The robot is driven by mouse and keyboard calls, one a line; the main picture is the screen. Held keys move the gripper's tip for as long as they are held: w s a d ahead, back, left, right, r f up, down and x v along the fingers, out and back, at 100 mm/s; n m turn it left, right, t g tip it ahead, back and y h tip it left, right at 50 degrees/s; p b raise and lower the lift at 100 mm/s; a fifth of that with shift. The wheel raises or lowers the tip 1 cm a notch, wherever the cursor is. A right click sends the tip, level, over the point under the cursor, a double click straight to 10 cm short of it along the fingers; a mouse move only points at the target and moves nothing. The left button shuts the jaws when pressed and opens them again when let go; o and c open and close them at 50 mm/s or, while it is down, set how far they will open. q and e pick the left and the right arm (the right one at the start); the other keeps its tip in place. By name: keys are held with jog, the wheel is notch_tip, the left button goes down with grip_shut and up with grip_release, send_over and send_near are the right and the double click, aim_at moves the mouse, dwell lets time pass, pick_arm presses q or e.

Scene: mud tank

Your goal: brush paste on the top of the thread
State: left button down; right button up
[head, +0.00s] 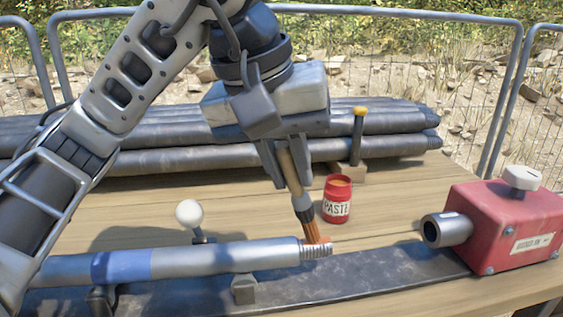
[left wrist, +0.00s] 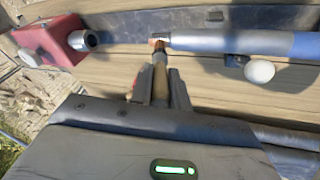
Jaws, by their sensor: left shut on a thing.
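My left gripper (head: 288,165) is shut on the wooden handle of a brush (head: 293,180), which points down and slightly right. The brush's brown bristles, reddish at the tip, meet the top of the thread (head: 318,249) at the right end of a grey pipe with a blue band (head: 205,259). In the left wrist view the brush (left wrist: 159,75) reaches from my left gripper (left wrist: 160,92) to the thread (left wrist: 158,38). The open red paste can (head: 337,200) stands on the table behind the thread. My right gripper does not show.
A red box (head: 505,222) with a hollow grey socket (head: 447,230) faces the thread across a gap. The pipe rests on supports over a dark metal plate (head: 380,276). A white ball knob (head: 190,213) stands behind the pipe. A yellow-topped post (head: 358,135) and stacked dark pipes (head: 385,147) are at the back.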

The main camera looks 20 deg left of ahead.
pick_arm(q)
jog(key=shift+w+d, duration=0.3)
jog(key=shift+d, duration=0.15)
dwell(0.4)
jog(key=shift+r+p, duration=2.4)
jog(key=shift+r, duration=0.6)
notch_tip(320, 180, up, 3)
jog(key=p, duration=0.2)
jog(key=shift+r+p, duration=0.1)
jog(key=shift+p, duration=0.25)
